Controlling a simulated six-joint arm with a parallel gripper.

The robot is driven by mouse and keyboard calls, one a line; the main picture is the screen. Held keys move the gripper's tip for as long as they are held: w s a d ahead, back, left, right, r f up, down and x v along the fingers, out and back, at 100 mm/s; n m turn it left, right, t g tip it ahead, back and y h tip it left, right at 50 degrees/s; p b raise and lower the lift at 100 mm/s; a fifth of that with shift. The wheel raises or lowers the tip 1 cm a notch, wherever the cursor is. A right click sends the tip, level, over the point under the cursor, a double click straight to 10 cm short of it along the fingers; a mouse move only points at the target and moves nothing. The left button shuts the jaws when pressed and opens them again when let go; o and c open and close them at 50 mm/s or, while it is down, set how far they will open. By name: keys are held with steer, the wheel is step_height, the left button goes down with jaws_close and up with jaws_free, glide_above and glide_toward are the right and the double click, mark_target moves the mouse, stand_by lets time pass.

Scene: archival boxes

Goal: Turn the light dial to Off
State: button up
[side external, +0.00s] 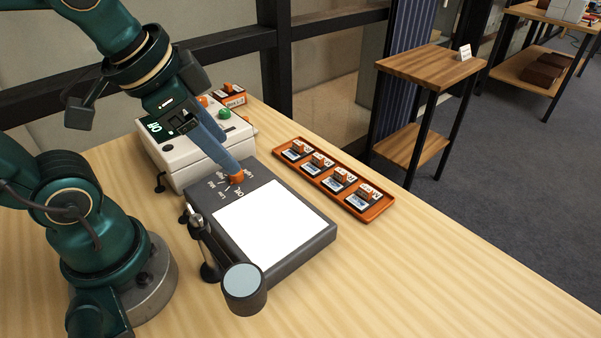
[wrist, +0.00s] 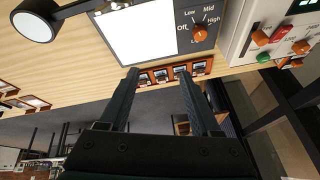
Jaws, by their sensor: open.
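The light dial (side external: 237,181) is a small orange knob on the dark panel of the light box (side external: 319,243). In the wrist view the dial (wrist: 200,34) is ringed by the labels Off, Low, Mid and High; its exact setting is too small to tell. The light box's square screen (wrist: 143,30) glows white. My gripper (side external: 232,169) is open and empty, with its fingertips over the dial in the side view. In the wrist view my gripper's fingers (wrist: 158,72) are apart, and the dial lies beyond and right of the tips, not between them.
A white control box (side external: 170,160) with coloured knobs stands behind the light box. An orange tray (side external: 376,211) of several small slide-like items lies to its right. A round-headed metal arm (side external: 243,285) stands at the light box's front left. The right front table is clear.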

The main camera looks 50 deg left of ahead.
steer(key=w+a+f+g, duration=0.1)
steer(key=w+a+f, duration=0.1)
steer(key=a, duration=0.1)
steer(key=w+a+f+m+g, duration=0.1)
steer(key=w+a+f+g, duration=0.3)
steer(key=a+f, duration=0.1)
steer(key=shift+w+a, duration=0.1)
steer(key=shift+a, duration=0.25)
steer(key=shift+a+f, duration=0.2)
steer(key=shift+f, duration=2.65)
jaws_close()
